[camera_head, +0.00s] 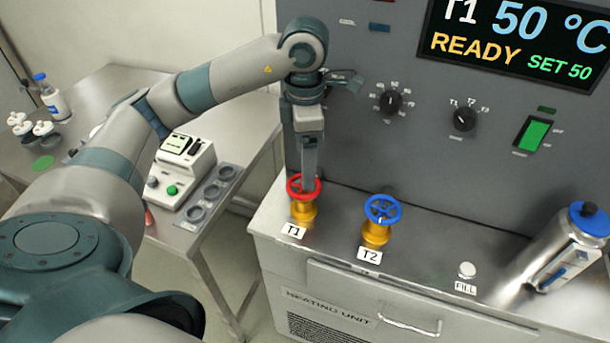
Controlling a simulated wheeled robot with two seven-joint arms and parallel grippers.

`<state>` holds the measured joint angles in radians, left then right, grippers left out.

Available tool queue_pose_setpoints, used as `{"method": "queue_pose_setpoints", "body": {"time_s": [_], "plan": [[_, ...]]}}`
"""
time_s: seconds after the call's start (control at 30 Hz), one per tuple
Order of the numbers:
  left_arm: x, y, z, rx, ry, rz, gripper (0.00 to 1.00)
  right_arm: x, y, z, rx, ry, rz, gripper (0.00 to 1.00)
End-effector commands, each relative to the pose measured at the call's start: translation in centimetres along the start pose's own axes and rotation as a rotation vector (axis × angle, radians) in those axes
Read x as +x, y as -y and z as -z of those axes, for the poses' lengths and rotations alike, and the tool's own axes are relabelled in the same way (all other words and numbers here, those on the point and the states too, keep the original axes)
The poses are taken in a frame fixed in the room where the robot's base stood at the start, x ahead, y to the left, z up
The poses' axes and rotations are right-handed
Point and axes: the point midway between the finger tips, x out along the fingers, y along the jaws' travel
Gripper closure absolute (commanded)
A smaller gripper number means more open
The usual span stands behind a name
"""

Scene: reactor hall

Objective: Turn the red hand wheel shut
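The red hand wheel (296,188) sits on a brass valve labelled T1 at the left end of the heating unit's top. My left gripper (308,185) points straight down over it from the arm that comes in from the left. Its fingers reach the wheel and hide part of the rim and the middle. The fingers overlap in this view, so I cannot tell whether they are open, shut or gripping the wheel. My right gripper is not in view.
A blue hand wheel (382,209) on a second brass valve, labelled T2, stands close to the right. The grey control panel (340,120) rises behind. A side table (240,125) with a small device stands left.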

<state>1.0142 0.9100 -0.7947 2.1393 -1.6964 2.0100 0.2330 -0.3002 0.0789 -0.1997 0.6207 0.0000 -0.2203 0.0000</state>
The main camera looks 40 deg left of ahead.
Motion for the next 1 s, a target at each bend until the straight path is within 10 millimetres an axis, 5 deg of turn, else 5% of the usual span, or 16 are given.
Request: {"method": "queue_pose_setpoints", "body": {"time_s": [0.43,0.87,1.0], "plan": [[5.3,0.1,0.0,0.0,-0.002,0.002,0.19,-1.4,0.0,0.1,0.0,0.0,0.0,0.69],[6.1,0.0,0.0,0.001,0.0,0.0,0.19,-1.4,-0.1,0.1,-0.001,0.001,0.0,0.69],[6.1,0.0,0.0,0.001,0.0,0.0,0.48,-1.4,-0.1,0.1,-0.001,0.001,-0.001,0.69]]}}
